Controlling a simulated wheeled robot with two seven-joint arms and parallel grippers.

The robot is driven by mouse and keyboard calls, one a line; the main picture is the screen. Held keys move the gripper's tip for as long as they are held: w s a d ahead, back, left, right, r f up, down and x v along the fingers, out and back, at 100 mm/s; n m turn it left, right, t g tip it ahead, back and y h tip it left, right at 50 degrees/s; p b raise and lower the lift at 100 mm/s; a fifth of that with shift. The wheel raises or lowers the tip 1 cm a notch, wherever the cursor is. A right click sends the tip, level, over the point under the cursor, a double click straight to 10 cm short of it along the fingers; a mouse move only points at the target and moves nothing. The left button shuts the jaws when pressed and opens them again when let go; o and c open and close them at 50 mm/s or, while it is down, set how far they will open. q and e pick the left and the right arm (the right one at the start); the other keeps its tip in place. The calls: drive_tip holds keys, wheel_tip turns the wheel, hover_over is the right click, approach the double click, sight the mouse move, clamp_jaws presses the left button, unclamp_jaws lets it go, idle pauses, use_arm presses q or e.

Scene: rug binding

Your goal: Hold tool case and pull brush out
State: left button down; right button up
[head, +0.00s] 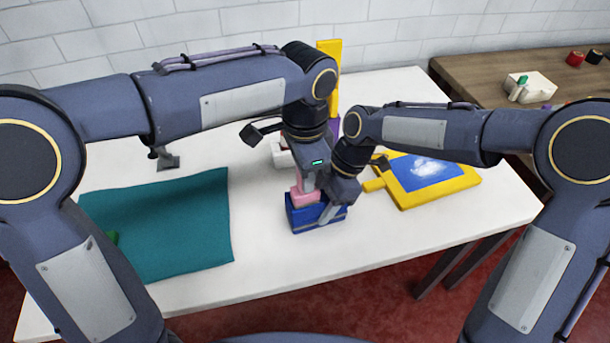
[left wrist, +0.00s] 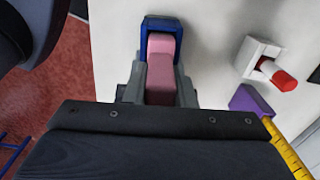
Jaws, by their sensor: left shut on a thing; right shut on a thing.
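The tool case (head: 304,222) is a blue box on the white table, near the middle of the head view. It also shows in the left wrist view as a blue rim (left wrist: 145,30). The pink brush (head: 302,197) is at the case's top; in the left wrist view the pink piece (left wrist: 162,45) is framed by the blue rim. I cannot tell how deep it sits. My left gripper (left wrist: 160,82) is shut on the pink brush. My right gripper (head: 335,208) is low at the case's right side, shut on the case; its fingers partly cover it.
A teal rug piece (head: 185,230) lies at left. A yellow board with a blue picture (head: 465,183) lies at right. A white block (left wrist: 248,52) with a red-tipped piece (left wrist: 278,76) and a purple block (left wrist: 248,100) stand behind the case. My arms crowd together above the case.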

use_arm(q)
drive_tip(key=shift+d+r, duration=0.1)
drive_tip(key=shift+r, duration=2.05)
use_arm(e)
drive_tip(key=shift+d+f, duration=0.15)
drive_tip(key=shift+f, duration=0.1)
use_arm(q)
drive_tip(key=shift+r, duration=1.25)
use_arm(e)
drive_tip(key=o, duration=1.3)
drive_tip(key=shift+s, duration=0.1)
use_arm(q)
drive_tip(key=shift+f, duration=0.25)
use_arm(e)
drive_tip(key=v, duration=1.2)
drive_tip(key=shift+r, duration=0.2)
use_arm(q)
drive_tip(key=shift+r, duration=0.15)
use_arm(e)
drive_tip(key=shift+r, duration=0.2)
